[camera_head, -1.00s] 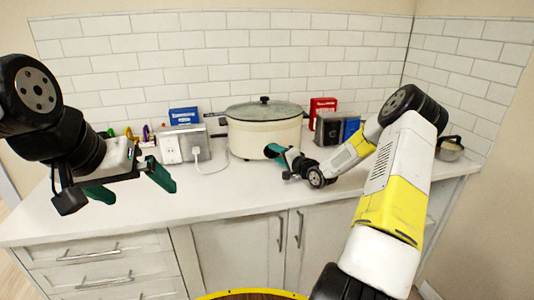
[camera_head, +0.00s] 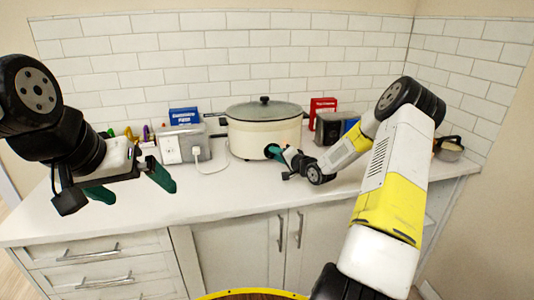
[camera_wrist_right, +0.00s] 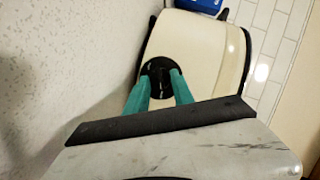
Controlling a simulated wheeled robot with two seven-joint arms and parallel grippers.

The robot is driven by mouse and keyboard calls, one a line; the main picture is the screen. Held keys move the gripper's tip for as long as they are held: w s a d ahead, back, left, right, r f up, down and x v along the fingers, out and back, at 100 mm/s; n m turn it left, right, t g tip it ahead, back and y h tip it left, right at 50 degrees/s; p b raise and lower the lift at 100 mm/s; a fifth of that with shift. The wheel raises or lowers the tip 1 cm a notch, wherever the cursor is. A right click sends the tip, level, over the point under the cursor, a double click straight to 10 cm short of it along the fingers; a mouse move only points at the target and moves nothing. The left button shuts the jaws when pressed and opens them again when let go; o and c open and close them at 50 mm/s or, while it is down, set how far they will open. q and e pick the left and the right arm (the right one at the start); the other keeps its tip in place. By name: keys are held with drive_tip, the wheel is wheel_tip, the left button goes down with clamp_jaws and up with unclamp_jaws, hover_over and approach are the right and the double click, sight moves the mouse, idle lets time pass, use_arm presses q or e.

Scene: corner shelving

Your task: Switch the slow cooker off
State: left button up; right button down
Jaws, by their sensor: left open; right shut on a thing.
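The cream slow cooker (camera_head: 252,140) with a glass lid stands on the white counter against the tiled wall. In the right wrist view its cream front (camera_wrist_right: 195,45) fills the middle, with a round black knob (camera_wrist_right: 160,76) on it. My right gripper (camera_head: 272,151) is at the cooker's lower front, its teal fingers shut on the knob. The fingers (camera_wrist_right: 163,84) also show on either side of the knob in the right wrist view. My left gripper (camera_head: 130,185) is open and empty, above the counter's left front part. The knob's marking is not readable.
A socket block (camera_head: 182,146) with a plugged-in white cord stands left of the cooker. A blue box (camera_head: 183,116) is behind it. A red box (camera_head: 321,106) and a dark appliance (camera_head: 330,128) stand to the right. A pot (camera_head: 449,148) sits far right. The front middle counter is clear.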

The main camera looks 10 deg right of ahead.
drive_tip(key=n+h, duration=0.2)
drive_tip(key=n, duration=0.1)
drive_tip(key=n+g+h, duration=0.1)
drive_tip(key=n, duration=0.1)
drive_tip(key=shift+a+r, duration=0.25)
drive_tip(key=shift+a, duration=0.1)
drive_tip(key=shift+a+n+h, duration=0.1)
drive_tip(key=shift+n+h, duration=1.2)
drive_tip(key=shift+n, duration=0.5)
drive_tip(key=c, duration=1.1)
unclamp_jaws()
drive_tip(key=shift+v, duration=3.95)
